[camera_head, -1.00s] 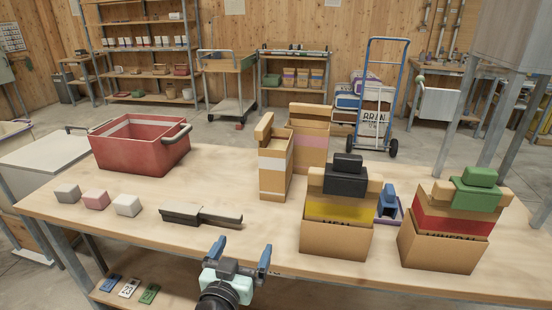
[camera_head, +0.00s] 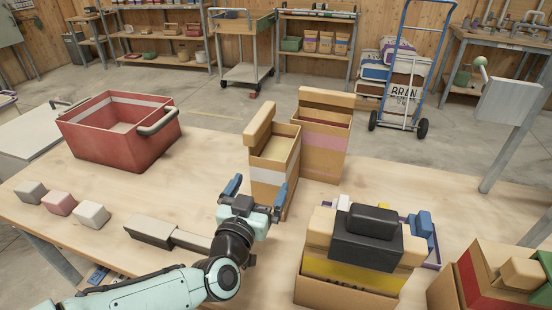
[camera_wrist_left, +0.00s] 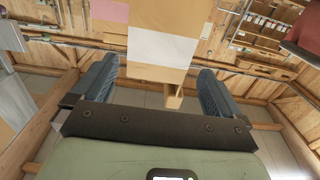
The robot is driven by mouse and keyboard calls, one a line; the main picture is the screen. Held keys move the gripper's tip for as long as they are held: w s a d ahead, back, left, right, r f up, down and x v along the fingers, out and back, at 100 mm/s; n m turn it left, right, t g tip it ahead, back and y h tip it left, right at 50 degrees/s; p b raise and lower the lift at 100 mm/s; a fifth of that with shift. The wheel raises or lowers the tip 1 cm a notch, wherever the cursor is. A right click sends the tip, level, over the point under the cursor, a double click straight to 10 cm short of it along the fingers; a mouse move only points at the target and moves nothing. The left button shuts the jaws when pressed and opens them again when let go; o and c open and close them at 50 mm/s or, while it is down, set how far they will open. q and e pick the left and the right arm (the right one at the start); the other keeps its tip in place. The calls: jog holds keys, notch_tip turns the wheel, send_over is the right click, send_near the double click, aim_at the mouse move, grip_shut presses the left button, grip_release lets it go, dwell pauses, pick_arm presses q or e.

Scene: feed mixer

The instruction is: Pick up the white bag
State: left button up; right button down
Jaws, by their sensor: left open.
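The bag with the white band (camera_head: 268,178) is a tall brown paper bag with a folded top, standing upright on the table. It also shows in the left wrist view (camera_wrist_left: 160,48), ahead of and between the fingers. My left gripper (camera_head: 256,190) is open and empty, in front of the bag's lower part in the head view. Whether the fingers touch it I cannot tell. A similar bag with a pink band (camera_head: 321,140) stands right behind it. My right gripper is not in view.
A red crate (camera_head: 112,145) stands at the left of the table (camera_head: 205,160). Grey, pink and white blocks (camera_head: 92,214) and a dark sealer-like tool (camera_head: 150,230) lie in front. Brown boxes with a black-topped block (camera_head: 372,222) and red band (camera_head: 470,285) stand right.

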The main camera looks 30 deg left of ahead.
aim_at(267, 174)
pick_arm(q)
jog(key=x, duration=0.4)
jog(key=shift+w+f+b, duration=0.1)
jog(key=shift+w+b, duration=0.15)
jog(key=shift+b, duration=0.1)
jog(key=x, duration=0.6)
jog(key=shift+w+b, duration=0.15)
jog(key=shift+b, duration=0.3)
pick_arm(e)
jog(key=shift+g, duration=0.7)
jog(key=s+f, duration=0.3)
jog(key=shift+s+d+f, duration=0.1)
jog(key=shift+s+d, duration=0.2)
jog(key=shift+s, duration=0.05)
pick_arm(q)
jog(key=shift+c, duration=0.3)
jog(key=c, duration=1.5)
jog(key=shift+r, duration=0.3)
jog(key=shift+c, duration=0.5)
jog(key=shift+r, duration=0.1)
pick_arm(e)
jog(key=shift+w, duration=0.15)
